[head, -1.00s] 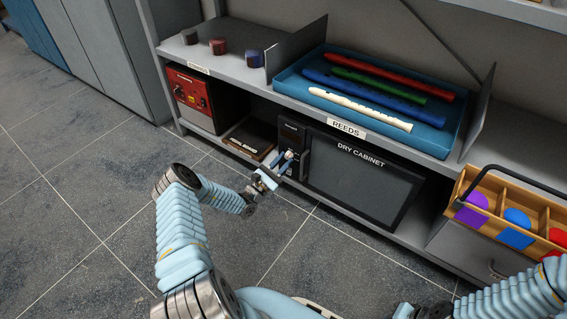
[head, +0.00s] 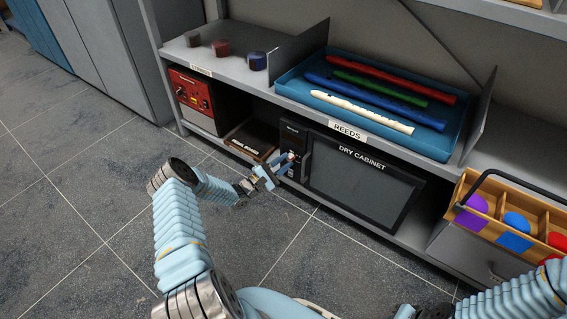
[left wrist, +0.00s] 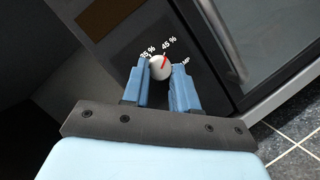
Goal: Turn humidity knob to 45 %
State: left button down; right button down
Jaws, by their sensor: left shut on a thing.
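The dry cabinet (head: 365,178) stands on the lower shelf, its dark door closed, with a narrow control panel (head: 293,133) at its left. The humidity knob (left wrist: 159,69) is white and round with a red mark. Labels reading 35 % and 45 % (left wrist: 169,46) are printed above it, and the red mark points toward 45 %. My left gripper (head: 286,160) is at the panel. In the left wrist view its two blue fingers (left wrist: 160,75) are shut on the knob, one on each side. The lower part of the dial print is partly hidden by the fingers.
A red instrument box (head: 192,95) and a flat dark case (head: 250,140) are left of the cabinet. A blue tray (head: 291,89) with several recorders sits on the shelf above. A wooden caddy (head: 470,222) stands at right. The floor in front is clear.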

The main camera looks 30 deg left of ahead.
pick_arm(q)
jog(key=shift+f, duration=0.1)
jog(key=c, duration=0.9)
grip_release()
jog(key=shift+o, duration=0.2)
jog(key=v, duration=1.4)
jog(key=shift+p, duration=0.3)
